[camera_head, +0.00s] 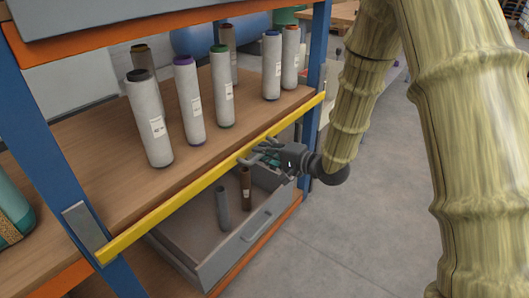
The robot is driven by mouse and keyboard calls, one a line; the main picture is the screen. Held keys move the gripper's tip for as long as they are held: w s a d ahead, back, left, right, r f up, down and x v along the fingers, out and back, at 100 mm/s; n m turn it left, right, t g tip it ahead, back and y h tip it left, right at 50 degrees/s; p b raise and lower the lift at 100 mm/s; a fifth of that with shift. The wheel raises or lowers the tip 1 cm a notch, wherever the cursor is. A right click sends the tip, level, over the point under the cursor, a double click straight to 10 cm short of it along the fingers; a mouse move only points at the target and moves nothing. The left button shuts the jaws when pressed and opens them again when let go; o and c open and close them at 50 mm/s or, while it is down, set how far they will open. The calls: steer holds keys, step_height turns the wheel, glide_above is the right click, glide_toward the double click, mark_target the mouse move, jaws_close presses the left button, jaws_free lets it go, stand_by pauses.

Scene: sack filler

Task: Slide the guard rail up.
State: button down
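The guard rail (180,200) is a long yellow bar across the front of the shelf. It runs from a grey bracket on the left blue post to the right blue post, level with the wooden shelf board's edge. My gripper (258,155) is at the right half of the rail, coming from the right. Its dark fingers overlap the rail in the picture. I cannot tell whether they touch or grip it, or how far apart they are.
Several grey cylinders with coloured caps (149,118) stand on the wooden shelf (100,150) behind the rail. Below, an open grey drawer (225,262) holds two smaller cylinders. An orange beam (150,25) crosses above. Grey floor (330,235) is clear at the right.

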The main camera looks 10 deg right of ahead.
step_height(320, 180, up, 10)
steer(key=p, duration=1)
steer(key=shift+f, duration=0.25)
steer(key=shift+w, duration=0.1)
steer(key=shift+r, duration=0.1)
steer(key=c, duration=1.5)
jaws_free()
steer(key=shift+o, duration=0.2)
steer(key=shift+d, duration=0.1)
